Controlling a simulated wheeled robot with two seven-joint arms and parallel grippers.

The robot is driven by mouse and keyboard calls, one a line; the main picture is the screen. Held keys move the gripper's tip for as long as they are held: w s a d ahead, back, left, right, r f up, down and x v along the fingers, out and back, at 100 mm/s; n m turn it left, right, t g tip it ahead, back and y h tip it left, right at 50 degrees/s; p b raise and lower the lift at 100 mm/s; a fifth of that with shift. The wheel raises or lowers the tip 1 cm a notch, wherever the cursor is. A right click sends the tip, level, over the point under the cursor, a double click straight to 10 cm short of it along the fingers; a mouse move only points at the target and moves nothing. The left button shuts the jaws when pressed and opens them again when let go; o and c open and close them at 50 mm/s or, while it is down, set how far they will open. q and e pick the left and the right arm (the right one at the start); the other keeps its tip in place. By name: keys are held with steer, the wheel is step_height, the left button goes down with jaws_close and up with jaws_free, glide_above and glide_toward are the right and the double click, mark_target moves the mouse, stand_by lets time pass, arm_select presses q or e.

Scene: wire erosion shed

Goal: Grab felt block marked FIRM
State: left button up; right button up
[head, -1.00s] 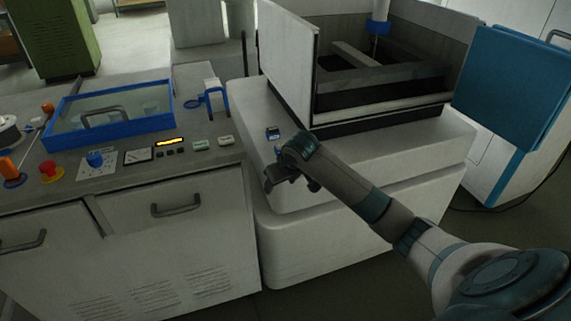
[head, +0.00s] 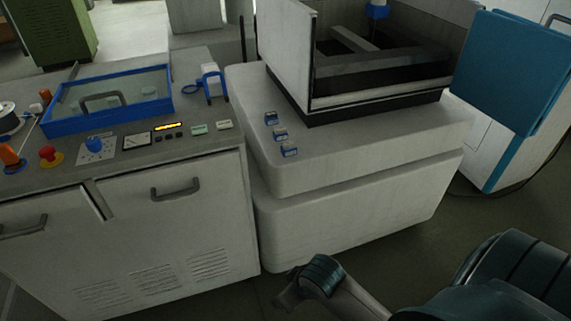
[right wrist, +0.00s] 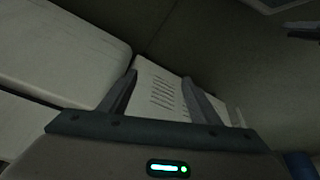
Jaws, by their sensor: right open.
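Three small dark blocks with pale and blue markings sit in a row on the white machine ledge in the head view: a back one (head: 271,118), a middle one (head: 280,134) and a front one (head: 290,151). Their lettering is too small to read, so I cannot tell which is marked FIRM. My right gripper (head: 287,297) is low in front of the machine, below and apart from the blocks. In the right wrist view the right gripper (right wrist: 159,78) is open with nothing between its fingers. My left gripper is not in view.
The white machine base (head: 370,205) stands beside a grey cabinet bench (head: 225,150). The bench holds a blue-framed tray (head: 55,127), a red button (head: 48,153) and a blue knob (head: 94,145). A teal panel (head: 512,75) stands at right. The ledge around the blocks is mostly clear.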

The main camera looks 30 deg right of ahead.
steer(key=s+a+f, duration=0.2)
steer(key=s+f, duration=0.2)
steer(key=s, duration=0.4)
steer(key=s+a+f, duration=0.1)
steer(key=f, duration=1.3)
steer(key=s+a+f, duration=0.1)
steer(key=s+f, duration=0.1)
steer(key=f, duration=1.2)
steer(key=shift+s+f, duration=0.15)
steer(key=shift+f, duration=0.2)
